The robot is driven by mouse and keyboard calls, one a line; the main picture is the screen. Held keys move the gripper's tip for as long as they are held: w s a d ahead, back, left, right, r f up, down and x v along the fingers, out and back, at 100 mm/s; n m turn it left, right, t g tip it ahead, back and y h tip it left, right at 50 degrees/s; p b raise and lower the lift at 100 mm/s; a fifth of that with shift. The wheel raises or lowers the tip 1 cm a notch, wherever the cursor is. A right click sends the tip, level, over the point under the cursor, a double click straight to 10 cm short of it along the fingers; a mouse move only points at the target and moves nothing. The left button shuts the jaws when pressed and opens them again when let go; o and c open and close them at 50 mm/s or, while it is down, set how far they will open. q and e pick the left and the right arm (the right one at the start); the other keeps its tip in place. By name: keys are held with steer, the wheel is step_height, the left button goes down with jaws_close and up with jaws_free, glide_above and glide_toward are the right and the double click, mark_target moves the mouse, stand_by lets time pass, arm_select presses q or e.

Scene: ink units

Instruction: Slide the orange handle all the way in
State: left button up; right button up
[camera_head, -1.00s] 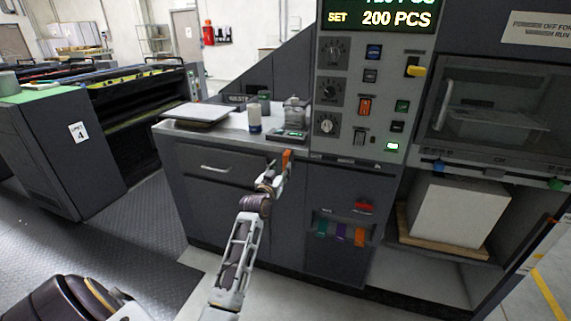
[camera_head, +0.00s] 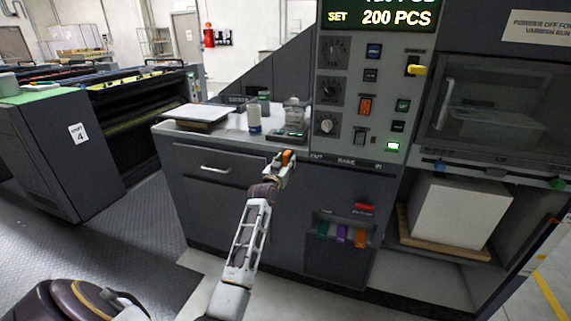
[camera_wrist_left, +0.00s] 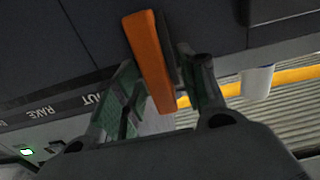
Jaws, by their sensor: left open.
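The orange handle (camera_head: 288,156) sits at the front edge of the grey console, left of the lettering "OUT RAKE IN". In the wrist view the orange handle (camera_wrist_left: 150,58) is a flat upright bar against the dark panel. My left gripper (camera_head: 284,166) is at the handle and hides its lower part in the head view. In the wrist view the left gripper (camera_wrist_left: 163,75) is open, with one finger on each side of the handle. I cannot tell whether either finger touches it. My right gripper is not in view.
A counter (camera_head: 225,126) with a white tray (camera_head: 197,113), a jar (camera_head: 294,113) and a small bottle (camera_head: 254,118) lies behind the gripper. Knobs and switches are on the panel (camera_head: 385,85) above right. Small coloured tabs (camera_head: 341,233) sit lower on the console front.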

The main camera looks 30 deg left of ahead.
arm_select(q)
jaws_close()
stand_by(0.3)
stand_by(0.3)
